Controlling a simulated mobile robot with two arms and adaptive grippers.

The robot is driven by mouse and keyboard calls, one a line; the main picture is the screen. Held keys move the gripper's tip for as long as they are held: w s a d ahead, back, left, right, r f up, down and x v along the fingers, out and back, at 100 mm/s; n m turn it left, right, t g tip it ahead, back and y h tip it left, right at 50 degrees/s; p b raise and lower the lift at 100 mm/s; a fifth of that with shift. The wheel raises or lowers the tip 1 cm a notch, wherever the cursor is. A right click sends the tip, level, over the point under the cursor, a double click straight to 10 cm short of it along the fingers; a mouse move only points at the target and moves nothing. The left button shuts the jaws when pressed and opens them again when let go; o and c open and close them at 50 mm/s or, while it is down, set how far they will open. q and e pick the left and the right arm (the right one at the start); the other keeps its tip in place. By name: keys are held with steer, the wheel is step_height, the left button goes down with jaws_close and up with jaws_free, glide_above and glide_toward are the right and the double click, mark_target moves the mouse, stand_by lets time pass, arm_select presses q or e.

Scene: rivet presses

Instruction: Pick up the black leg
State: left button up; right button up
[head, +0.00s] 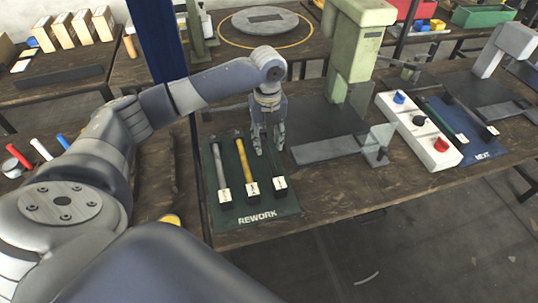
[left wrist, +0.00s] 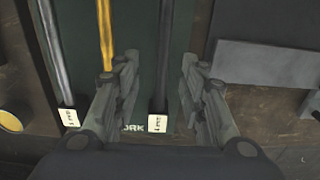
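The black leg (head: 274,168) lies on the dark green REWORK mat (head: 284,208), at the right of a row of three, with a white tag at its near end. My left gripper (head: 269,148) is above it, pointing down, and hides its far part in the head view. In the left wrist view, the black leg (left wrist: 163,55) runs between the two spread fingers of my left gripper (left wrist: 160,66), with a gap on each side. The gripper is open and empty. My right gripper is out of view.
A yellow leg (head: 243,160) and a grey leg (head: 219,170) lie to the left on the mat. A green press (head: 352,50) stands behind, with a grey plate (head: 328,149) to the right. A white button box (head: 418,132) and a blue NEXT mat (head: 482,142) are farther right.

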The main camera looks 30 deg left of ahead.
mark_target(269, 155)
arm_select(q)
steer(key=shift+f, duration=0.75)
step_height(269, 155, down, 4)
steer(key=shift+d+r+p, duration=0.15)
steer(key=shift+r+p, duration=0.05)
steer(key=shift+p, duration=0.35)
steer(key=shift+f, duration=0.35)
steer(key=shift+w+f, duration=0.1)
steer(key=c, duration=0.9)
jaws_close()
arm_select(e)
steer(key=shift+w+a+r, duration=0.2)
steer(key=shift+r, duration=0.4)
